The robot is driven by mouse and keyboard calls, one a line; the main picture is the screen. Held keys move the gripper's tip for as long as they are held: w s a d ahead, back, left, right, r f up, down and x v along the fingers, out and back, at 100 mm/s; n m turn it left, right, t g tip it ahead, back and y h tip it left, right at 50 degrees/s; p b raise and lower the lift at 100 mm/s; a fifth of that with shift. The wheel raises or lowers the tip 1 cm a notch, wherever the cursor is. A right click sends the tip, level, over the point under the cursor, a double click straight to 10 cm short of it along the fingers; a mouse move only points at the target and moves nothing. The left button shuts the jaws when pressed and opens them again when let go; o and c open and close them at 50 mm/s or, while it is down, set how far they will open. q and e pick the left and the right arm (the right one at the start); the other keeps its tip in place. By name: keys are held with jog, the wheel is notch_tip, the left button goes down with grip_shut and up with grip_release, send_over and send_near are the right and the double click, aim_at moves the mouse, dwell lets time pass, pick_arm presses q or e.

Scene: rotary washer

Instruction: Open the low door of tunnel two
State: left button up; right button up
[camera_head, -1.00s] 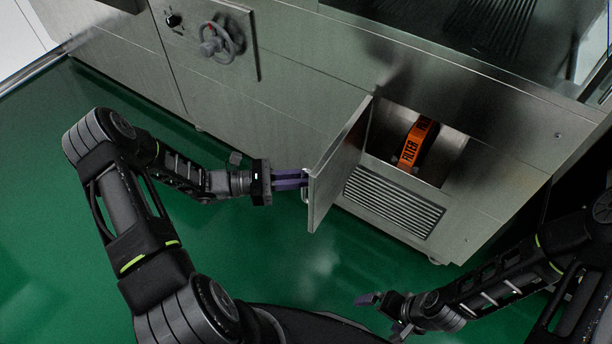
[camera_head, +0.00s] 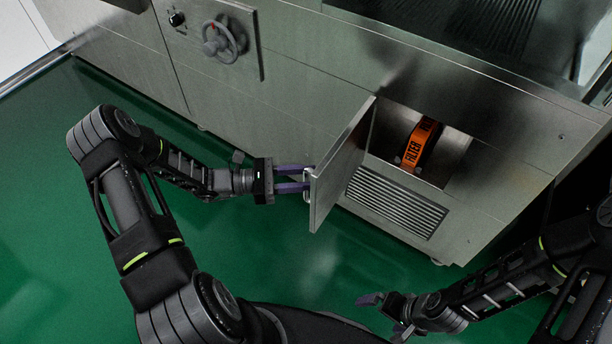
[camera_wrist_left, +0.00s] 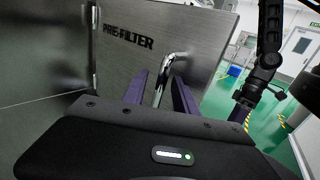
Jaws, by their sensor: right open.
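The low metal door (camera_head: 343,165) stands swung wide open on the lower front of the machine. The left wrist view shows "PRE-FILTER" on the door (camera_wrist_left: 212,45) and its bar handle (camera_wrist_left: 160,88). My left gripper (camera_head: 307,178) is open at the door's free edge, its purple fingers apart on either side of the handle. Behind the door, an orange block marked "FILTER" (camera_head: 417,146) sits in the open compartment (camera_head: 452,158). My right gripper (camera_head: 384,315) is open and empty low over the floor, well apart from the door.
A louvred vent (camera_head: 396,203) is below the compartment. A handwheel (camera_head: 222,40) and a knob sit on the panel at upper left. The green floor (camera_head: 290,255) in front of the machine is clear.

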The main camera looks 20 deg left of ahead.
pick_arm(q)
jog(key=v, duration=0.7)
jog(key=shift+a, duration=0.35)
jog(key=shift+s, duration=0.1)
jog(key=s+d+f+m+g+y, duration=0.45)
jog(key=s+f+m, duration=0.2)
jog(key=f, duration=0.45)
jog(key=s+d+f+m+g+y, duration=0.3)
jog(key=s+f+m+g+y, duration=0.25)
jog(key=f, duration=0.45)
jog(key=s+d+r+m+t+y, duration=0.1)
jog(key=s+d+r+m, duration=0.1)
jog(key=d+m, duration=0.35)
jog(key=s+d+r+m+t+y, duration=0.1)
jog(key=s+d+r+m+t, duration=0.2)
jog(key=d, duration=0.4)
notch_tip(320, 180, up, 11)
jog(key=m+g+p, duration=0.1)
jog(key=p, duration=1.1)
jog(key=shift+w+d, duration=0.25)
jog(key=shift+d, duration=0.2)
